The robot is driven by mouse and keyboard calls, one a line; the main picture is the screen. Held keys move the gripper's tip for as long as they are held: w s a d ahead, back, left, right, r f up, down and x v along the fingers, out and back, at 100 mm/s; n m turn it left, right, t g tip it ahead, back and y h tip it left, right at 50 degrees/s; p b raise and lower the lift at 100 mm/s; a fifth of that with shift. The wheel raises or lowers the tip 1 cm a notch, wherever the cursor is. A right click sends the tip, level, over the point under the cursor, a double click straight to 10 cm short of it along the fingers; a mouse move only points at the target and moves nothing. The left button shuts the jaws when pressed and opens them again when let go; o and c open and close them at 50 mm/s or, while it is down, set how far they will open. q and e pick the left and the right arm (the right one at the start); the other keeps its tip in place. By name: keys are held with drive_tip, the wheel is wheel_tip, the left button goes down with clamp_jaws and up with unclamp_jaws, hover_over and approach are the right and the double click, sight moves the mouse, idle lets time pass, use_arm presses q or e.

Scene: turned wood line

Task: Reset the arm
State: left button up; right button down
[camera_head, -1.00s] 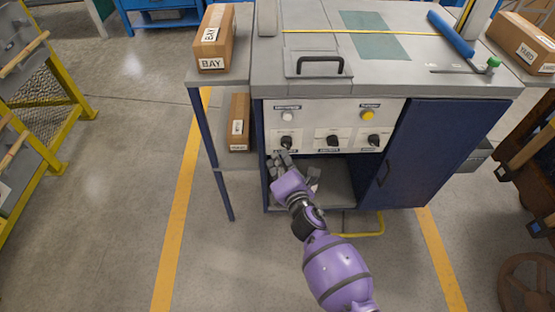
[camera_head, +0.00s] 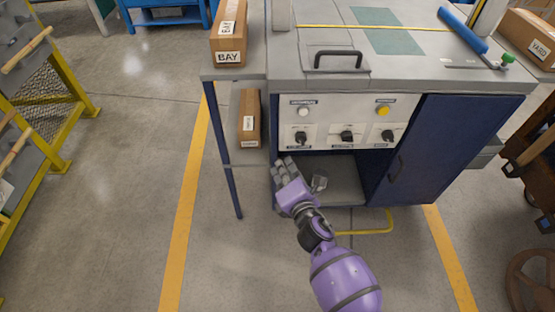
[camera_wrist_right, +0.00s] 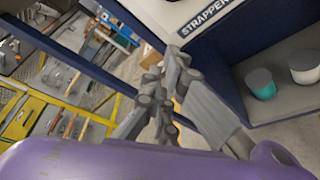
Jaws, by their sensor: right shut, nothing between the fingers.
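My right arm is purple and reaches up from the bottom in the head view. Its grey gripper (camera_head: 287,169) is shut and empty. It hangs in front of the cabinet's open lower compartment, below and apart from the left dark knob (camera_head: 301,138). In the wrist view the grey fingers (camera_wrist_right: 160,105) are together, with the "STRAPPER" label (camera_wrist_right: 207,16) above and beyond them. My left gripper is not in view.
The cabinet panel has a middle knob (camera_head: 347,137), a right knob (camera_head: 388,136), a white light (camera_head: 303,111) and a yellow light (camera_head: 383,110). A navy door (camera_head: 440,150) is at right. Boxes (camera_head: 229,35) stand on the left side shelf. Two cups (camera_wrist_right: 261,84) stand in the compartment.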

drive_tip(key=v, duration=0.7)
drive_tip(key=shift+d+r+p, duration=0.2)
drive_tip(key=shift+d+p, duration=0.1)
drive_tip(key=shift+p, duration=0.1)
